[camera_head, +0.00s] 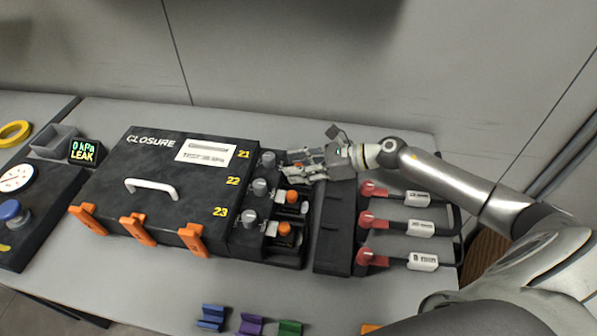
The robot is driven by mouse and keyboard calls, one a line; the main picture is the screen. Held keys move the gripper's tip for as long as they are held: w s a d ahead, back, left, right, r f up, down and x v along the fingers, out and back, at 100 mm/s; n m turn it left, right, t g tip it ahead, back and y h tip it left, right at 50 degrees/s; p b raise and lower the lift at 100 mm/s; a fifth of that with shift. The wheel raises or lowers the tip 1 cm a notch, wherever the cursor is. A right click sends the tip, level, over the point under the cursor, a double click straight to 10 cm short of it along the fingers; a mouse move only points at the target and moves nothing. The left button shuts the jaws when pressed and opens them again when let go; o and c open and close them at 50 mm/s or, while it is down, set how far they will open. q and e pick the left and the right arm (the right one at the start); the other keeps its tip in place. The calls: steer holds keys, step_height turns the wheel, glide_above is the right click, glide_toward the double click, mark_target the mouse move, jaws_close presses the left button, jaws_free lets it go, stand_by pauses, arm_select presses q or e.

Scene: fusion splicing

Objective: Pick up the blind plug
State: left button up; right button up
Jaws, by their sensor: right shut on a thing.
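The black closure box (172,205) lies in the middle of the table, with yellow labels 21, 22 and 23 down its right side. A grey cylindrical fitting (268,159) stands by label 21. Similar grey fittings stand by label 22 (260,187) and label 23 (250,218). My right gripper (291,165) reaches in from the right, level with label 21. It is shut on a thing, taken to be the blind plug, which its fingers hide. Orange-topped parts sit in the rows of 22 (292,196) and 23 (284,228). My left gripper is not in view.
Several red-ended cables with white tags (415,228) lie right of a black block (335,232). Orange latches (137,229) line the box front. A leak display (85,151), grey tray (54,141) and gauge (15,178) are left. Coloured clips (250,325) lie in front.

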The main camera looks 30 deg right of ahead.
steer(key=shift+r, duration=0.5)
step_height(320, 180, up, 2)
steer(key=shift+r+b, duration=0.15)
steer(key=shift+b, duration=0.35)
steer(key=s+a+r+p, duration=0.2)
steer(key=s+a+r, duration=0.5)
steer(key=a, duration=0.5)
steer(key=shift+r, duration=1.4)
steer(key=shift+s+a+f, duration=0.1)
